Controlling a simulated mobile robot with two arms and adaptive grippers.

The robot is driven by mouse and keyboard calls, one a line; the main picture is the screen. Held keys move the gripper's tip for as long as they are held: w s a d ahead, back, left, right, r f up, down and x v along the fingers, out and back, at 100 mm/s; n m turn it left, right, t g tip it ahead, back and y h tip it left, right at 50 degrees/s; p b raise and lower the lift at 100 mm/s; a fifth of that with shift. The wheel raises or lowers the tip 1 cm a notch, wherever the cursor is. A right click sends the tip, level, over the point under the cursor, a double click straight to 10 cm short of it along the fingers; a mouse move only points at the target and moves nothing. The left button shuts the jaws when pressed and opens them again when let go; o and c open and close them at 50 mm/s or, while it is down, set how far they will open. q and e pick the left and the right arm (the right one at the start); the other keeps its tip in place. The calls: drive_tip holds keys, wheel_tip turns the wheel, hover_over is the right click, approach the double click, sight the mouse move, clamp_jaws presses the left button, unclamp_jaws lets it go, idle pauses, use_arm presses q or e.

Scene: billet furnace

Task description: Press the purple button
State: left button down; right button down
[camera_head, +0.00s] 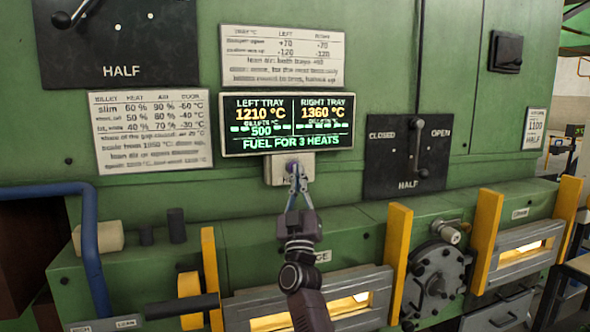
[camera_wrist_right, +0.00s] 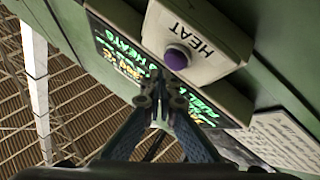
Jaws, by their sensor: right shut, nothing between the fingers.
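The purple button (camera_wrist_right: 177,58) is round and sits on a small pale box labelled HEAT (camera_wrist_right: 205,45), seen in the right wrist view. In the head view the box (camera_head: 277,171) is mounted just under the display, and the button is mostly hidden behind the fingertips. My right gripper (camera_head: 297,170) is shut and empty, pointing up at the box. In the wrist view its fingertips (camera_wrist_right: 163,92) are just beside the button; I cannot tell whether they touch it. My left gripper is not in view.
The display (camera_head: 287,123) reads left tray 1210 °C, right tray 1360 °C and fuel for 3 heats. A lever panel (camera_head: 388,185) is to the right. Yellow posts (camera_head: 399,245) and glowing tray windows (camera_head: 525,255) line the lower front. A blue pipe (camera_head: 91,240) is at left.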

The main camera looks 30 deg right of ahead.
drive_tip(key=shift+w, duration=0.1)
idle(0.6)
drive_tip(key=shift+w+d, duration=0.1)
drive_tip(key=shift+w, duration=0.2)
drive_tip(key=shift+w+r+b, duration=0.1)
drive_tip(key=shift+r+b, duration=0.3)
idle(1.3)
drive_tip(key=shift+f, duration=0.75)
